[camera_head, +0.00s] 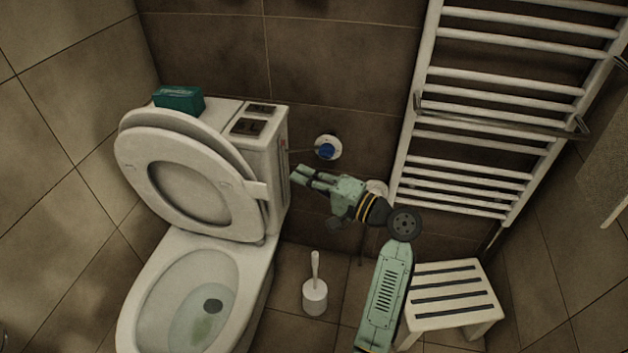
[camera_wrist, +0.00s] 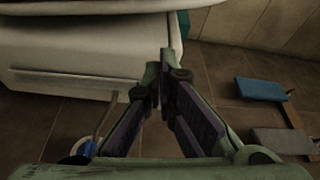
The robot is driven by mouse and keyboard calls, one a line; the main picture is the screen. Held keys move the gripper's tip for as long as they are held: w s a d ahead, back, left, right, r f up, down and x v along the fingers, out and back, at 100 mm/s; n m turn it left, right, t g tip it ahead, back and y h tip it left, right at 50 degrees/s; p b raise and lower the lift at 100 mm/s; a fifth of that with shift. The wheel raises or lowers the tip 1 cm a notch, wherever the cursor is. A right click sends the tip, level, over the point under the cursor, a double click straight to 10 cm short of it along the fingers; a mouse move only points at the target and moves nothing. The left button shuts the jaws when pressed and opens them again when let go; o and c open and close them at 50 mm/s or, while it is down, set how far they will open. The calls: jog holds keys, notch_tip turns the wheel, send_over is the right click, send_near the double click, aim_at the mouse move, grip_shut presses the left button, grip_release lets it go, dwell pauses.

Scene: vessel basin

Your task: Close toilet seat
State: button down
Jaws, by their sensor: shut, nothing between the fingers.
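The toilet seat (camera_head: 160,165) is a white ring raised upright against the raised lid (camera_head: 229,150) behind it. Both lean back toward the cistern (camera_head: 281,150). The toilet bowl (camera_head: 185,300) below is uncovered, with water in it. My gripper (camera_head: 297,174) is shut and empty. It is to the right of the seat and cistern, apart from the seat in the head view. In the wrist view my gripper (camera_wrist: 165,60) points toward a white body with a rim, likely part of the toilet; which part I cannot tell.
A teal box (camera_head: 180,99) sits on the cistern. A toilet brush (camera_head: 315,290) stands on the floor right of the bowl. A white slatted stool (camera_head: 452,295) is at the lower right, and a white towel rail (camera_head: 500,110) is on the wall. A blue-centred wall fitting (camera_head: 326,149) is behind my gripper.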

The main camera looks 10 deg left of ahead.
jog(key=shift+s+a+f+p, duration=0.1)
jog(key=shift+s+a+p, duration=0.25)
jog(key=shift+a, duration=0.4)
jog(key=shift+s+a+f+p, duration=0.1)
jog(key=shift+s+a+p, duration=0.3)
jog(key=shift+a, duration=0.35)
jog(key=shift+s+a+p, duration=0.3)
jog(key=shift+s+a, duration=0.05)
jog(key=shift+a, duration=0.4)
jog(key=shift+f, duration=0.1)
